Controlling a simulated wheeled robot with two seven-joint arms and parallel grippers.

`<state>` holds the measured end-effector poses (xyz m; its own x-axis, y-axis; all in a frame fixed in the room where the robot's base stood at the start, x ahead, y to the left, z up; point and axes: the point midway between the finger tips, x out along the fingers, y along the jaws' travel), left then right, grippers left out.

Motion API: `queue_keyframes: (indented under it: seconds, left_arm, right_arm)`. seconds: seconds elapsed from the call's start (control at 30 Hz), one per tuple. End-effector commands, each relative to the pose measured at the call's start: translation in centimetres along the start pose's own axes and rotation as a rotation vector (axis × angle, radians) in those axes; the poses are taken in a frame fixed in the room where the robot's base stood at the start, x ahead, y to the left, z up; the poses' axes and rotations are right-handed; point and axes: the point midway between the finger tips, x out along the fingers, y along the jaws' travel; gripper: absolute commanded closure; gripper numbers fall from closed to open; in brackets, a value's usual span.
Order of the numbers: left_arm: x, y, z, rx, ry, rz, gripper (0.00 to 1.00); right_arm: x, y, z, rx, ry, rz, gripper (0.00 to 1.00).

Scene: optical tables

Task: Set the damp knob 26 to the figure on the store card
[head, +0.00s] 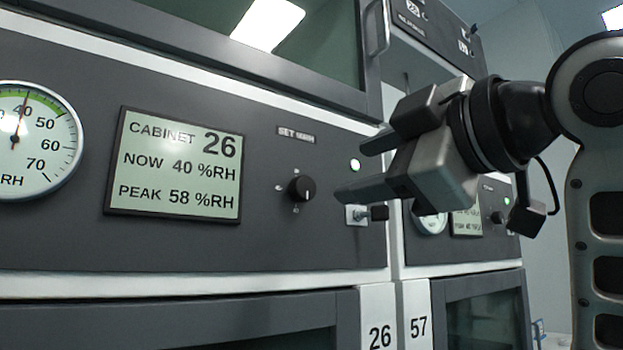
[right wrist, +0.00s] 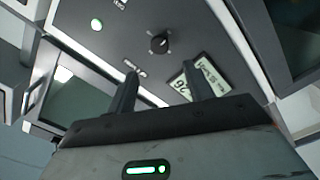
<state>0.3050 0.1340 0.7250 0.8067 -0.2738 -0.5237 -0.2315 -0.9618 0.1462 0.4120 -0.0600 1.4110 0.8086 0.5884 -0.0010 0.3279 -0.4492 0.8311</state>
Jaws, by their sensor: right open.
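The damp knob (head: 302,188) is a small black dial on the dark panel of cabinet 26, under a "SET %RH" label (head: 296,134). Its scale marks are too small to read. The knob also shows in the right wrist view (right wrist: 159,43), ahead of the fingers and apart from them. The display (head: 175,163) reads cabinet 26, now 40 %RH, peak 58 %RH. My right gripper (head: 348,170) is open and empty, to the right of the knob, with its fingers pointing left. It also shows in the right wrist view (right wrist: 165,90). No store card can be made out. My left gripper is out of view.
A round humidity gauge (head: 60,147) is left of the display. A green lamp (head: 354,165) and a small latch (head: 357,215) sit right of the knob. Cabinet 57 (head: 417,325) adjoins on the right. A glass door with a handle (head: 376,28) is above.

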Motion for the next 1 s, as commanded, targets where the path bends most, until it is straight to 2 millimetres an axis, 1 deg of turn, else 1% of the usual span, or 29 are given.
queue_keyframes:
  seconds: [0.03,0.1,0.3,0.4,0.5,0.67,0.9,0.93,0.97,1.0]
  left_arm:
    - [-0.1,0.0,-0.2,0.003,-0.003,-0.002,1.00]
    - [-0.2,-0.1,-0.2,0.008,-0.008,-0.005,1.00]
    - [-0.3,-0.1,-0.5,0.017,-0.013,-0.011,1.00]
    - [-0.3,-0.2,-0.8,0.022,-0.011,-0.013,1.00]
    - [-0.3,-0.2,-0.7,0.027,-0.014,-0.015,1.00]
    - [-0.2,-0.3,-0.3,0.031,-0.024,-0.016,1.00]
    - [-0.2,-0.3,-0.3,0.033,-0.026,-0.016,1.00]
    - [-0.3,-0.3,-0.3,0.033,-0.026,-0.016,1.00]
    - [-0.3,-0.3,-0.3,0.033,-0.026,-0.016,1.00]
    - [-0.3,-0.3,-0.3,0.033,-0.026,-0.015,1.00]
  right_arm:
    - [1.3,0.1,-0.1,0.004,-0.001,-0.005,0.48]
    - [2.8,0.0,-0.1,0.003,-0.001,-0.005,0.48]
    - [6.9,0.1,-0.1,0.003,-0.001,-0.004,0.48]
    - [8.4,0.1,-0.1,0.003,-0.001,-0.002,0.48]
    - [9.4,0.1,-0.1,0.002,0.000,-0.001,0.48]
    - [10.2,0.0,0.0,0.001,-0.001,0.001,0.48]
    - [10.2,0.0,0.1,0.001,-0.001,0.001,0.48]
    - [10.2,0.0,0.1,0.001,-0.001,0.001,0.51]
    - [10.2,0.0,0.1,0.001,0.000,0.001,0.59]
    - [10.2,0.0,0.1,0.001,-0.001,0.001,0.70]
